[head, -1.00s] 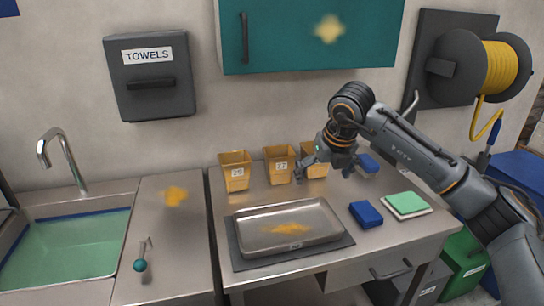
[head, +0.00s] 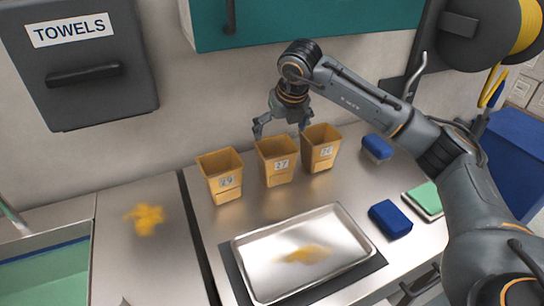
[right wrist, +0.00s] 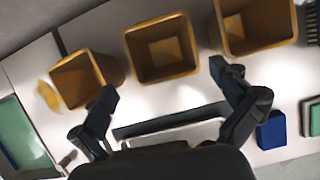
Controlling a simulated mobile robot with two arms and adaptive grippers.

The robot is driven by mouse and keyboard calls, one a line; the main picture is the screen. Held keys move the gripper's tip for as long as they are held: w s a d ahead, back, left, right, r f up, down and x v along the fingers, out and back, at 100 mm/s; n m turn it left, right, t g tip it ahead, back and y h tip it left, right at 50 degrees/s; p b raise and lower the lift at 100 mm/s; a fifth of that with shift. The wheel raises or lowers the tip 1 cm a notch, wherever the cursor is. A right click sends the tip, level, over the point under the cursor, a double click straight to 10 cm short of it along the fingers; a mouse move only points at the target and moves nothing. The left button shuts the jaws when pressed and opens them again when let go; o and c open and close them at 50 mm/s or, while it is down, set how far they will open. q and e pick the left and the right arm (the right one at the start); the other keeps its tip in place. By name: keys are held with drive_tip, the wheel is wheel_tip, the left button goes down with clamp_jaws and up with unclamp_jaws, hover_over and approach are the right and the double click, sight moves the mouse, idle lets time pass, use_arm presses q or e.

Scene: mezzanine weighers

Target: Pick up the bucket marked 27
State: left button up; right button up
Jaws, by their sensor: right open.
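The bucket marked 27 (head: 279,177) is a tan, square, open-topped bucket with a white label. It stands upright on the steel counter, in the middle of a row of three. In the right wrist view, the middle bucket (right wrist: 162,50) looks empty. My right gripper (head: 281,131) is open and empty, pointing down just above and behind this bucket's rim. In the right wrist view its fingers (right wrist: 163,80) are spread wide on either side of the middle bucket's near edge. I cannot tell whether they touch it. My left gripper is not in view.
A bucket marked 29 (head: 221,180) stands to the left, another bucket (head: 320,150) close on the right. A steel tray (head: 345,262) on a dark mat lies in front. Blue blocks (head: 390,219) lie to the right. The teal cabinet (head: 300,22) hangs above.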

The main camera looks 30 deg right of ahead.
sight(275, 146)
drive_tip(key=p+x, duration=0.1)
drive_tip(key=x, duration=0.1)
drive_tip(key=p+x, duration=0.1)
drive_tip(key=x, duration=0.2)
drive_tip(key=p+x, duration=0.1)
drive_tip(key=x, duration=0.2)
drive_tip(key=shift+w+d+r, duration=0.1)
drive_tip(key=shift+w+d, duration=0.1)
drive_tip(key=shift+w, duration=0.2)
drive_tip(key=shift+w+f, duration=0.1)
drive_tip(key=shift+f, duration=0.2)
drive_tip(key=shift+c, duration=0.6)
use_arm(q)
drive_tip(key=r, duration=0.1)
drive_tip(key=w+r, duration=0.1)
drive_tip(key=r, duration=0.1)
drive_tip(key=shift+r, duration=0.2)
use_arm(e)
drive_tip(key=c, duration=1.4)
drive_tip(key=shift+o, duration=0.2)
